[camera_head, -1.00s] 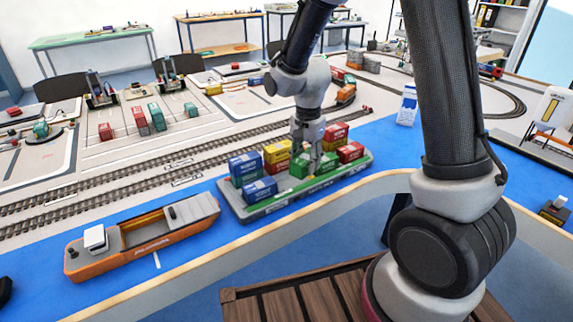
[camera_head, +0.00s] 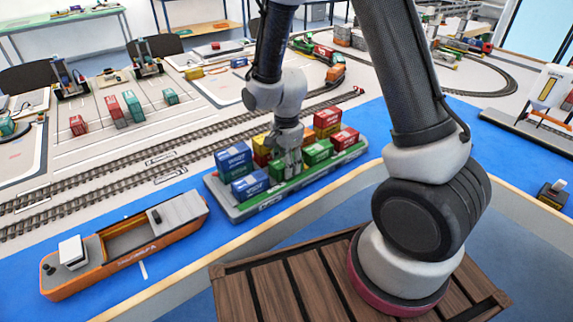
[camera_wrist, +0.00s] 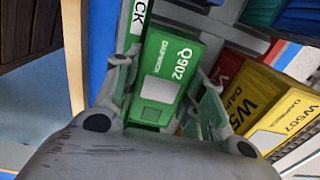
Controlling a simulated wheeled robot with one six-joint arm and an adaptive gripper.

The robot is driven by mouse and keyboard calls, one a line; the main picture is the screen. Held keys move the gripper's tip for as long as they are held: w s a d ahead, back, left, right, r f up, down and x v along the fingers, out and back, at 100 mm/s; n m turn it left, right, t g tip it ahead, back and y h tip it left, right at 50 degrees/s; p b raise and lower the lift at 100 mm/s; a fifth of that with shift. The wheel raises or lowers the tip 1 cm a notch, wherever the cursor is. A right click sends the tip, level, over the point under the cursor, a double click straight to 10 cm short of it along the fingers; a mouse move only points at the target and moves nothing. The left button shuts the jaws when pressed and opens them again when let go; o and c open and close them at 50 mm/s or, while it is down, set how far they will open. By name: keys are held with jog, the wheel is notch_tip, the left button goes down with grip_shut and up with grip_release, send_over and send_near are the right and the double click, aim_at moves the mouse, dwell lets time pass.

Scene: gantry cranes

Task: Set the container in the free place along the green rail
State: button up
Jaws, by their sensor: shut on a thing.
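My gripper (camera_head: 291,163) is down among the containers on the long grey carrier (camera_head: 240,213), which has green edging along its near side. In the wrist view my gripper (camera_wrist: 165,105) is shut on a green container marked Q902 (camera_wrist: 180,52), with a finger on either side. In the head view the fingers hide much of it, and I cannot tell whether it touches the deck. A second green container (camera_head: 318,152) sits to the right. Blue containers (camera_head: 250,186) stand at the left, yellow (camera_head: 262,150) behind, and red (camera_head: 344,139) at the right.
An orange ship (camera_head: 130,245) with an open hold lies to the left on the blue mat. Railway tracks (camera_head: 150,180) run behind the carrier. Model cranes (camera_head: 145,60) and several loose containers stand farther back. The blue mat right of the carrier is largely clear.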

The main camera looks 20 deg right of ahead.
jog(key=shift+f, duration=0.2)
jog(key=shift+s+f, duration=0.1)
jog(key=shift+f, duration=0.2)
jog(key=shift+f, duration=0.1)
jog(key=o, duration=1)
jog(key=shift+f, duration=0.15)
jog(key=shift+o, duration=0.2)
